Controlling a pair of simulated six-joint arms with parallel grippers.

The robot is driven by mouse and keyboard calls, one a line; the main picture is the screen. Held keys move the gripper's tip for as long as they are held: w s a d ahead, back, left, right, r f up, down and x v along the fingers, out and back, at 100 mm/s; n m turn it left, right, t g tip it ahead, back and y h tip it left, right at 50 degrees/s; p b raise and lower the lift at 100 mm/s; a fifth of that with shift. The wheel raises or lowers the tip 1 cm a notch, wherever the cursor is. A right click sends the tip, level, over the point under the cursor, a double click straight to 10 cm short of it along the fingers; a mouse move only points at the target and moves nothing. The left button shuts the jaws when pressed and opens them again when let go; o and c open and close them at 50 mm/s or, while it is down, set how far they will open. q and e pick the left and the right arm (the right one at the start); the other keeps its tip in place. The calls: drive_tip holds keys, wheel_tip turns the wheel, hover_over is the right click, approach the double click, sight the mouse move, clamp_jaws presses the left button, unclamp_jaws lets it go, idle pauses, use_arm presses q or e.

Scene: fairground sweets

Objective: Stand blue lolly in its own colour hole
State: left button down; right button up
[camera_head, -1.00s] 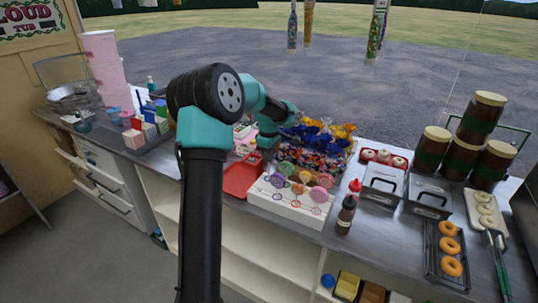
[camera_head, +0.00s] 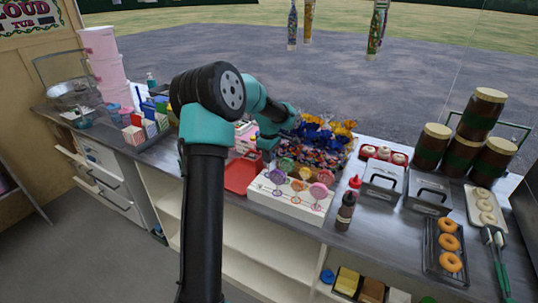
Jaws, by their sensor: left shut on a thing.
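The white lolly stand (camera_head: 262,198) sits on the counter's front edge, with coloured rings marked around holes on its face. Green (camera_head: 286,164), purple (camera_head: 278,176), orange (camera_head: 305,173) and pink (camera_head: 318,190) lollies stand upright in it. My right gripper is not in view.
Wrapped sweets in a display (camera_head: 318,150) stand close behind the lolly stand. Metal boxes (camera_head: 382,184), jars (camera_head: 432,148) and doughnuts (camera_head: 448,242) fill the right side.

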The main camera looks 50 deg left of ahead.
use_arm(q)
drive_tip(key=shift+f, duration=0.1)
idle(0.3)
drive_tip(key=shift+f, duration=1.05)
drive_tip(key=shift+c, duration=2.3)
unclamp_jaws()
drive_tip(key=shift+r, duration=0.1)
drive_tip(key=shift+r, duration=4.4)
